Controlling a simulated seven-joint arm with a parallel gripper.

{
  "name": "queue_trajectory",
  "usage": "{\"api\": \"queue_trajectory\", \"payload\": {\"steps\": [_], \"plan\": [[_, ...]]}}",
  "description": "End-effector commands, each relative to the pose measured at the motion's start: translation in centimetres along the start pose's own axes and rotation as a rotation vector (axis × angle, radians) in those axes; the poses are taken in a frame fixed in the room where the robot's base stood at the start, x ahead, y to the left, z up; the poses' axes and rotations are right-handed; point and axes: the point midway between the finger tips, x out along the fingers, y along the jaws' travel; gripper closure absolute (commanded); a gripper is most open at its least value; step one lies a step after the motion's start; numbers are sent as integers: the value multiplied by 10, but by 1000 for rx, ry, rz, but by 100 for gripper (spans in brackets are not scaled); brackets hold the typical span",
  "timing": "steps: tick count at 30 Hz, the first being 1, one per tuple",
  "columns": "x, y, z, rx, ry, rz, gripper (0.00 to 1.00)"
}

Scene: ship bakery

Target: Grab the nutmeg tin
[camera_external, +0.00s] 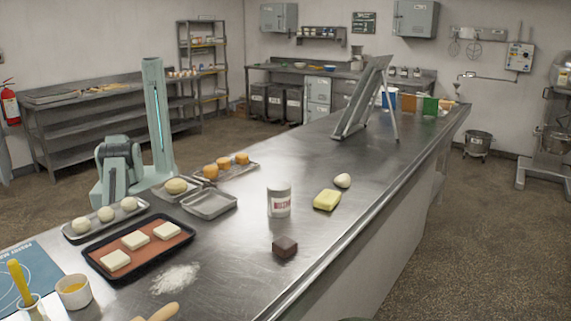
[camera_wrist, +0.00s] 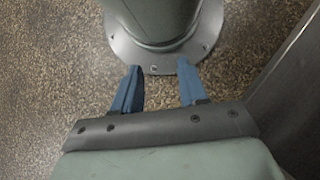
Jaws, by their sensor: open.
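A white cylindrical tin (camera_external: 279,203) with a red-and-white label stands upright on the steel counter, near the middle of the external view. It is the only tin of this kind near my arm, though its label is too small to read. My gripper (camera_wrist: 158,70) shows in the wrist view with two blue fingers spread apart and nothing between them. It points down at the brown speckled floor beside my round base plate, away from the tin. In the external view my arm is folded at the left behind the counter, and its fingers are hidden. The tin is not in the wrist view.
A yellow block (camera_external: 327,200), a white egg-like thing (camera_external: 342,181) and a dark brown block (camera_external: 285,246) lie near the tin. An empty metal tray (camera_external: 209,205) and a black-rimmed tray (camera_external: 94,262) lie left of it. A tilted metal stand (camera_external: 362,97) rises farther back.

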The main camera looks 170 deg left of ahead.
Motion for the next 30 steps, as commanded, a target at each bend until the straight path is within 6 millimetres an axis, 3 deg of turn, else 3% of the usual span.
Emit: {"api": "queue_trajectory", "payload": {"steps": [11,27,30], "plan": [[0,0,0,0,0,0,56],[0,0,0,0,0,0,5],[0,0,0,0,0,0,0]]}}
